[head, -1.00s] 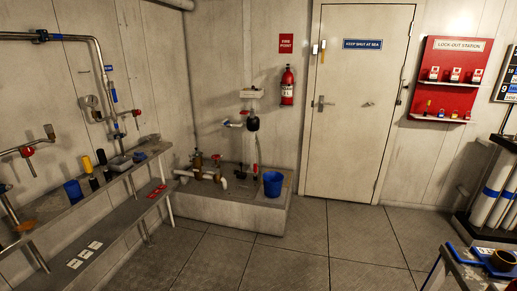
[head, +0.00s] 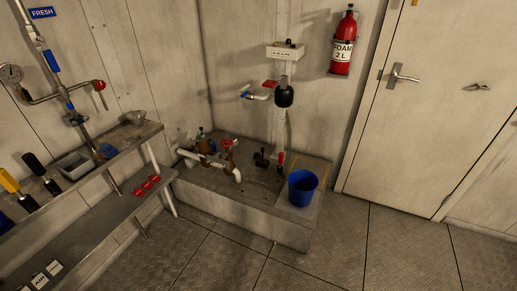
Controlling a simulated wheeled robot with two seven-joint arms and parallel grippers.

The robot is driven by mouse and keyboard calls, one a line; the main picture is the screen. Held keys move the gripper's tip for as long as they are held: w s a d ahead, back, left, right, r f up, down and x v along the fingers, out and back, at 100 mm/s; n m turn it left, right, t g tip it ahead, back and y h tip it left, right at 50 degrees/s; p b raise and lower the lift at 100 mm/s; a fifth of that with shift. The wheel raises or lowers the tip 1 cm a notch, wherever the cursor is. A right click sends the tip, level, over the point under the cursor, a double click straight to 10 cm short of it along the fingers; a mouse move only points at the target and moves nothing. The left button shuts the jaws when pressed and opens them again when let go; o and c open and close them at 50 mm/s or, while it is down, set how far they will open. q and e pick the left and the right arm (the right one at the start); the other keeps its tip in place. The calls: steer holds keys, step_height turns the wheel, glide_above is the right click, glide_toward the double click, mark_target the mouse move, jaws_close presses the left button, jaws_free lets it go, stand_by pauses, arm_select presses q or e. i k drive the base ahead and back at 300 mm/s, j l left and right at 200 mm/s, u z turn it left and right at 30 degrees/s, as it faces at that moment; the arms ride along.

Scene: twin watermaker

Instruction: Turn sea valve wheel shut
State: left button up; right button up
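A small red handle or wheel (head: 229,143) sits on top of a brass valve on the low pipework, and looks like the sea valve wheel. The pipework (head: 212,161) has white pipe ends and brass fittings. It stands on a raised concrete plinth (head: 240,217) in the corner. I cannot tell from here how far the valve is turned. Neither of my grippers is in view.
A blue bucket (head: 302,188) stands on the plinth's right end. A bench (head: 90,172) with tools runs along the left wall. A fire extinguisher (head: 343,42) hangs beside the door (head: 430,100). The floor (head: 350,250) in front of the plinth is clear.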

mark_target(227, 144)
steer(key=i+l+u, duration=0.7)
steer(key=i, duration=0.15)
